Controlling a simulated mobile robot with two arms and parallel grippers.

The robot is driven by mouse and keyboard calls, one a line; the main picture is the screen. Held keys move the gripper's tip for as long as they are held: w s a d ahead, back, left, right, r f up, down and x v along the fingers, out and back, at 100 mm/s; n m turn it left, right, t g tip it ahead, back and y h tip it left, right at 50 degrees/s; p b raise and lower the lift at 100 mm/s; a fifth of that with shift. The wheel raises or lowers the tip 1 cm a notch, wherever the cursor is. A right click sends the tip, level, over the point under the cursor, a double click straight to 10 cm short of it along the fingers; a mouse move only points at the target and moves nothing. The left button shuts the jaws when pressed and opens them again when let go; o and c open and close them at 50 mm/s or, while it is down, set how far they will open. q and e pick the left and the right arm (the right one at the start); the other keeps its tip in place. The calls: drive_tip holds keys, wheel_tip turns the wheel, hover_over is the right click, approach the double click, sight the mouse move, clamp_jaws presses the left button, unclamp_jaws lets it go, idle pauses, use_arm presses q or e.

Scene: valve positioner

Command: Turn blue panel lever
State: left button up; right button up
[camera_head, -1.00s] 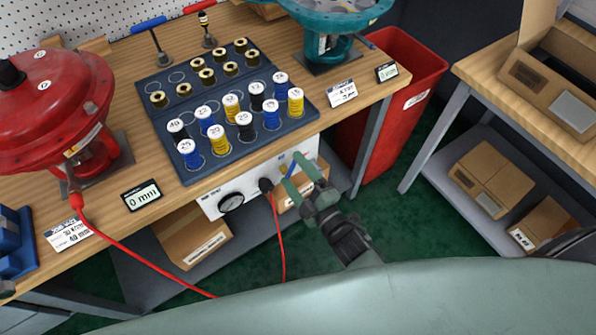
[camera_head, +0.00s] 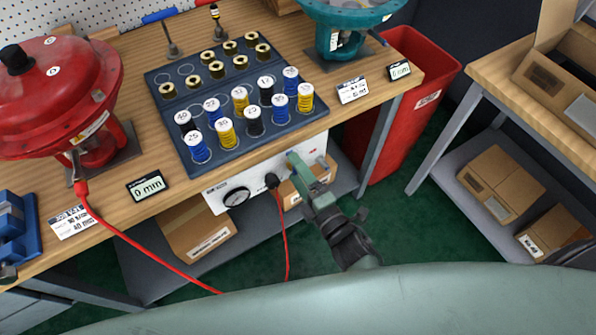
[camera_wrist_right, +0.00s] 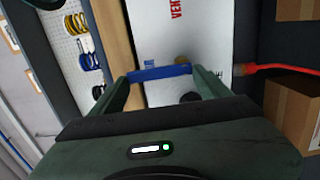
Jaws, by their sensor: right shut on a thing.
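The blue lever (camera_wrist_right: 160,73) shows in the right wrist view as a bar lying across between the two fingers of my right gripper (camera_wrist_right: 162,78). In the head view my right gripper (camera_head: 303,170) is at the panel's right part, and its fingers mostly hide the lever. The gripper is shut on the lever. My left gripper is not in view.
A red hose (camera_head: 287,240) hangs from the panel fitting just left of my right gripper. A blue tray (camera_head: 178,118) of springs lies on the bench above. A red bin (camera_head: 400,130) stands right of the bench, and cardboard boxes (camera_head: 195,232) sit on the shelf below.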

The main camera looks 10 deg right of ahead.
drive_tip(key=o, duration=2.1)
drive_tip(key=shift+s, duration=0.15)
drive_tip(key=v, duration=0.7)
drive_tip(key=shift+s+d+b, duration=0.15)
drive_tip(key=shift+s+b, duration=0.15)
drive_tip(key=shift+b, duration=0.15)
